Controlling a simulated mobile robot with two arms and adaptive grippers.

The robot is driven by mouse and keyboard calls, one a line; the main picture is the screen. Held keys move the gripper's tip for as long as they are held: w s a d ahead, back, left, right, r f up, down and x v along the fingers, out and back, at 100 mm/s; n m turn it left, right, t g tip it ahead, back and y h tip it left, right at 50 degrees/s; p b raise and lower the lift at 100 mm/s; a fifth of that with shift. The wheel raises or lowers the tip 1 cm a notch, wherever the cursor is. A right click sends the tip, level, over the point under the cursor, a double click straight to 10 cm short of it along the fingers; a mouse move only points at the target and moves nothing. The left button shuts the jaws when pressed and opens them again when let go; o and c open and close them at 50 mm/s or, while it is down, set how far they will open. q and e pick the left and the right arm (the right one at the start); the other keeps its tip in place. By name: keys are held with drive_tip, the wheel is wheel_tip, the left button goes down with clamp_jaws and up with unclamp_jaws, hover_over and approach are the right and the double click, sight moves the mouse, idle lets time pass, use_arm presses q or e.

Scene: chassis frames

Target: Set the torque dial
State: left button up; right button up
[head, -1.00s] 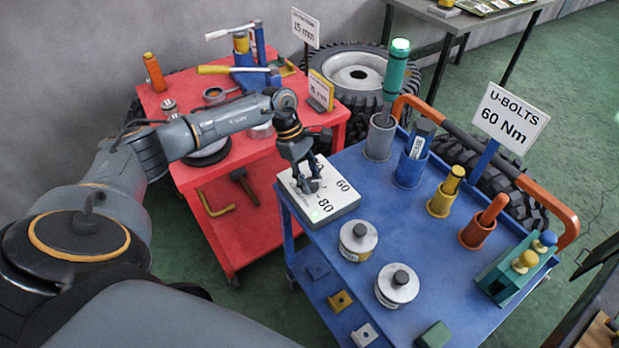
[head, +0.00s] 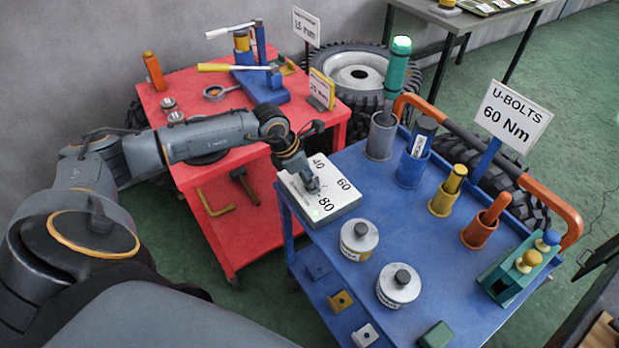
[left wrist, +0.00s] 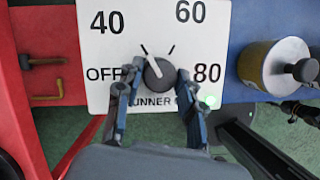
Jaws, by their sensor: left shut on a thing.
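The torque dial is a white plate (head: 337,203) marked 40, 60 and 80 on the near left corner of the blue cart. OFF also shows on the plate in the left wrist view (left wrist: 98,20). Its dark round knob (left wrist: 160,73) has a white pointer line aimed up and left, roughly toward 40. My left gripper (head: 313,185) is over the plate, its fingers shut on the knob from both sides; it also shows in the left wrist view (left wrist: 160,78). A small green light (left wrist: 210,102) glows below 80. My right gripper is not in view.
A sign (head: 507,117) on the blue cart (head: 335,262) reads U-BOLTS 60 Nm. Several colored holders with tools (head: 381,135) line the back. A red cart (head: 222,185) stands left, under my arm.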

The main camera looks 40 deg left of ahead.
use_arm(q)
drive_tip(key=shift+f+n+y+b, duration=0.15)
drive_tip(key=shift+n+y+b, duration=0.15)
drive_tip(key=shift+n, duration=0.7)
drive_tip(key=n+y+b, duration=0.1)
drive_tip(key=n, duration=0.1)
drive_tip(key=shift+d+n+t+b, duration=0.15)
drive_tip(key=shift+n+t+b, duration=0.15)
drive_tip(key=shift+t, duration=0.1)
drive_tip(key=n+y+b, duration=0.1)
drive_tip(key=n+b, duration=0.2)
drive_tip(key=n, duration=0.1)
drive_tip(key=shift+d+y, duration=0.15)
drive_tip(key=shift+y, duration=0.25)
drive_tip(key=shift+n+y+b, duration=0.6)
drive_tip(key=shift+n+b, duration=0.45)
drive_tip(key=shift+n, duration=0.65)
drive_tip(key=o, duration=1.2)
